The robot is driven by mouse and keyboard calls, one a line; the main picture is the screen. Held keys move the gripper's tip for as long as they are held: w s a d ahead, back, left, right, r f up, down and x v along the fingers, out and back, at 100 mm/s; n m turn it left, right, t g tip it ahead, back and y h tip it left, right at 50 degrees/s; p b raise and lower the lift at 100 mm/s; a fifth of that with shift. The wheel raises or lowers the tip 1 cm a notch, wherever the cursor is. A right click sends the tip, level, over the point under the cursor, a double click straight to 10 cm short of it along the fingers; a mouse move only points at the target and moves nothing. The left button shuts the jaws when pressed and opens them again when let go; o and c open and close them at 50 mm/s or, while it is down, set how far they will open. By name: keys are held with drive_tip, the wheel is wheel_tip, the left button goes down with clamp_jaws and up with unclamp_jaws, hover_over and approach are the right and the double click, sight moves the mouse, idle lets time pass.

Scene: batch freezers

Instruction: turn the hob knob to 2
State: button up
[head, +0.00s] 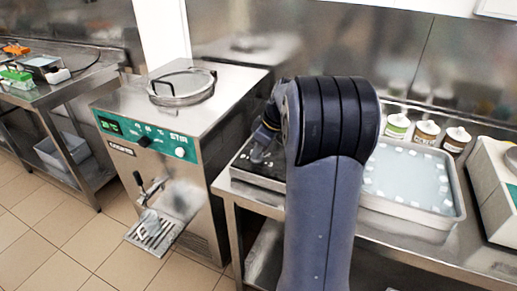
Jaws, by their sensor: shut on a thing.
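The hob (242,174) is a flat black-topped unit on the steel table, just right of the batch freezer. My arm stands in front of its right part and hides it.
The batch freezer (143,115) stands close at the left of the hob. A white machine (492,185) is at the right edge.

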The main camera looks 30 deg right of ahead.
clamp_jaws()
drive_tip(key=m+h, duration=0.1)
drive_tip(key=m, duration=0.1)
drive_tip(key=m+t+h, duration=0.1)
drive_tip(key=m, duration=0.2)
drive_tip(key=shift+a+m, duration=0.2)
drive_tip(key=shift+m, duration=0.1)
drive_tip(key=m+h, duration=0.1)
drive_tip(key=m, duration=0.2)
drive_tip(key=m+h, duration=0.1)
drive_tip(key=m, duration=0.2)
drive_tip(key=shift+a+h+p, duration=0.15)
drive_tip(key=shift+h+p, duration=0.15)
drive_tip(key=m+g+h, duration=0.1)
drive_tip(key=m, duration=0.2)
drive_tip(key=m+h+b, duration=0.1)
drive_tip(key=m, duration=0.2)
drive_tip(key=shift+w+a+m+g, duration=0.1)
drive_tip(key=shift+m+g, duration=0.3)
drive_tip(key=m+g, duration=0.1)
drive_tip(key=m, duration=0.1)
drive_tip(key=m+g, duration=0.1)
drive_tip(key=m, duration=0.2)
drive_tip(key=shift+w+h, duration=0.1)
drive_tip(key=shift+h, duration=0.2)
drive_tip(key=shift+m, duration=0.3)
